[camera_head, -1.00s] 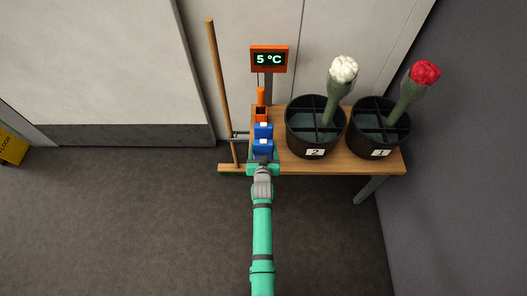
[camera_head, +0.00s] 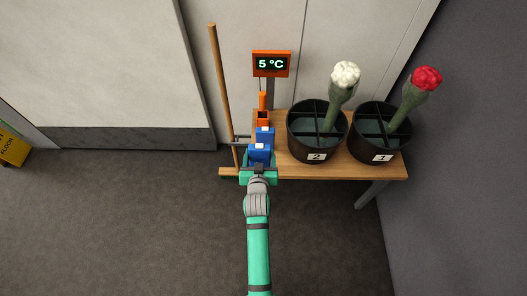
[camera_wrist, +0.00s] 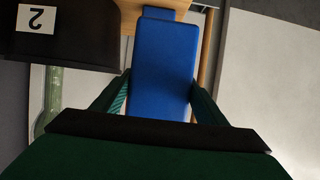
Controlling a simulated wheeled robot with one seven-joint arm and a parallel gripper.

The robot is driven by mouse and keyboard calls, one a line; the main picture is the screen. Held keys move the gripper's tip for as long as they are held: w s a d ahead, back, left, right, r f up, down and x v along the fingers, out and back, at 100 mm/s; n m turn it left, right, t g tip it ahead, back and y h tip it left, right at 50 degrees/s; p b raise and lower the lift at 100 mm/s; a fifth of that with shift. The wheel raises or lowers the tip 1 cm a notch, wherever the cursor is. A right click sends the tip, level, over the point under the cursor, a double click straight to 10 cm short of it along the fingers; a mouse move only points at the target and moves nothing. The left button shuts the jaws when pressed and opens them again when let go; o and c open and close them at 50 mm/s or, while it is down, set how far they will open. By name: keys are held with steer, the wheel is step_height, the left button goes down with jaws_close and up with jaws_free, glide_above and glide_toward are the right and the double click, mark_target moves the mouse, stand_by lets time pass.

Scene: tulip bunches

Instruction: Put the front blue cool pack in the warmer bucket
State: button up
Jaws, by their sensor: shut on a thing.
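The front blue cool pack (camera_head: 260,154) is upright at the left end of the wooden table. My gripper (camera_head: 259,167) is shut on it from the near side; whether it is clear of the tabletop is hard to tell. The wrist view shows the blue pack (camera_wrist: 163,68) between my two fingers (camera_wrist: 160,100). A second blue pack (camera_head: 265,135) stands just behind it. Black bucket 2 (camera_head: 316,150) holds a white tulip bunch (camera_head: 345,75), and black bucket 1 (camera_head: 380,151) holds a red one (camera_head: 426,78). Both have dividers. No temperature shows on either bucket.
A display (camera_head: 271,64) reading 5 °C stands behind the packs, near an orange item (camera_head: 263,112). A broom handle (camera_head: 222,90) leans at the left. The table (camera_head: 340,171) has a bare front strip. A wall is on the right.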

steer(key=v, duration=0.2)
steer(key=a+v, duration=0.1)
steer(key=v, duration=0.4)
steer(key=shift+s+a+r, duration=0.2)
steer(key=shift+a+r, duration=0.05)
steer(key=shift+a, duration=0.15)
steer(key=shift+f, duration=0.1)
steer(key=s+d+f, duration=0.1)
steer(key=d+f, duration=0.1)
steer(key=f, duration=0.5)
steer(key=s+d+f, duration=0.1)
steer(key=d+f, duration=0.1)
steer(key=f, duration=0.5)
steer(key=shift+s+d, duration=0.2)
steer(key=shift+s, duration=0.05)
glide_toward(255, 158)
steer(key=x, duration=0.4)
steer(key=shift+w+r, duration=0.1)
steer(key=shift+w, duration=0.1)
